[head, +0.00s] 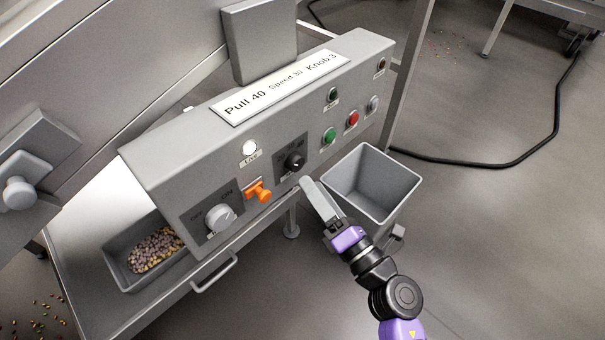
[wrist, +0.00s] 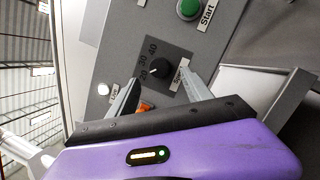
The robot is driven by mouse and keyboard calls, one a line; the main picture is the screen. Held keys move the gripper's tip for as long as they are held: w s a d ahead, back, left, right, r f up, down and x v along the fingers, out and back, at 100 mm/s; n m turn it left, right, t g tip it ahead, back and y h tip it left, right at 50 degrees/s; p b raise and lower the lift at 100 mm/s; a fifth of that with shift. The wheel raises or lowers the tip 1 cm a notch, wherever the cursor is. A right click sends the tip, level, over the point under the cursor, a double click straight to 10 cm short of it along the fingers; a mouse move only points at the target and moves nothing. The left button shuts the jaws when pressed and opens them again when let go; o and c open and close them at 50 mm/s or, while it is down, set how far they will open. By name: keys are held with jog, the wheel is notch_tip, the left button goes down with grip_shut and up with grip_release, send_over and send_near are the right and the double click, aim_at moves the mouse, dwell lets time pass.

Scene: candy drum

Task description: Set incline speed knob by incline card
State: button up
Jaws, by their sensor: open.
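The incline card (head: 280,85) lies on top of the grey control box and reads "Pull 40 Speed 30 Knob 3". The speed knob (head: 295,161) is a small black knob on a dark square plate on the box front. In the wrist view the knob (wrist: 156,71) has the marks 20, 30 and 40 on its left and upper side; its exact setting is too small to tell. My gripper (head: 306,183) is open, just below and right of the knob. In the wrist view its two fingers (wrist: 163,92) are spread apart below the knob, apparently not touching it.
An orange lever (head: 260,192) and a white-grey OFF/ON switch (head: 220,217) sit left of the knob. Green (head: 329,136) and red (head: 352,118) buttons sit to its right. A grey open bin (head: 370,185) stands beside my gripper. A candy tray (head: 125,268) is at lower left.

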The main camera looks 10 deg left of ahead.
aim_at(298, 167)
jog(key=shift+x, duration=2.7)
grip_shut()
